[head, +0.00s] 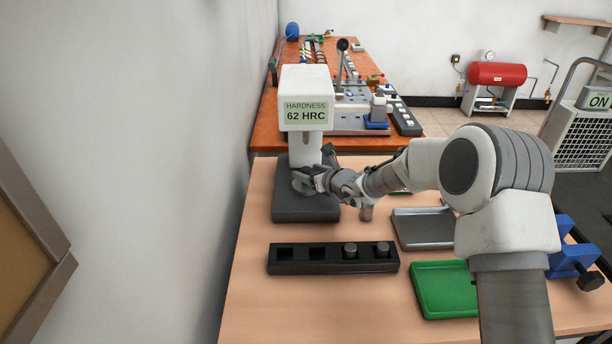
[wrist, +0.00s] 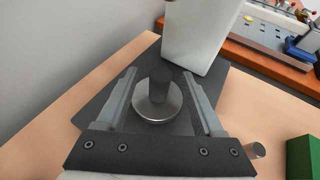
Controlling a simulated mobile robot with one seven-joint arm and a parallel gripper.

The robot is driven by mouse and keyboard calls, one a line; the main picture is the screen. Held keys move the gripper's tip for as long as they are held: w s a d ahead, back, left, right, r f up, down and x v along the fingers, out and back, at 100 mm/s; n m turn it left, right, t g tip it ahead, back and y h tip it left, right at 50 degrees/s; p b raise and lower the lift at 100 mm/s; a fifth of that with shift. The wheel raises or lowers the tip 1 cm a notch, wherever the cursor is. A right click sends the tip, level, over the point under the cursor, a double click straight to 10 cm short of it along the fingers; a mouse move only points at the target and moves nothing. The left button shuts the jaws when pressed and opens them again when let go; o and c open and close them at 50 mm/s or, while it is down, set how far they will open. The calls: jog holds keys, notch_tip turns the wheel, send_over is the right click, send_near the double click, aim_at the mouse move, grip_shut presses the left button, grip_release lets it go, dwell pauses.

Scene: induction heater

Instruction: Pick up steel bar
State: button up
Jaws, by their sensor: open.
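A dark steel bar (wrist: 160,88) stands upright on the round silver anvil (wrist: 157,112) of the hardness tester in the wrist view. My gripper (wrist: 161,76) is open, with one finger on each side of the bar and a gap on both sides. In the head view my gripper (head: 303,182) is over the tester's dark base (head: 300,210), and the bar there is hidden by it. The hardness tester (head: 305,95) reads 62 HRC. Two more grey bars sit in the black rack (head: 290,264), in its two right holes; its two left holes are empty.
A short cylinder (head: 366,213) stands on the table below my arm. A grey tray (head: 424,243), a green tray (head: 440,312) and a blue vise-like clamp (head: 572,258) are to the right. The tester's white body (wrist: 200,38) rises just beyond my fingers.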

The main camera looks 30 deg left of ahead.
jog(key=shift+x, duration=1.05)
grip_shut()
jog(key=shift+r, duration=0.1)
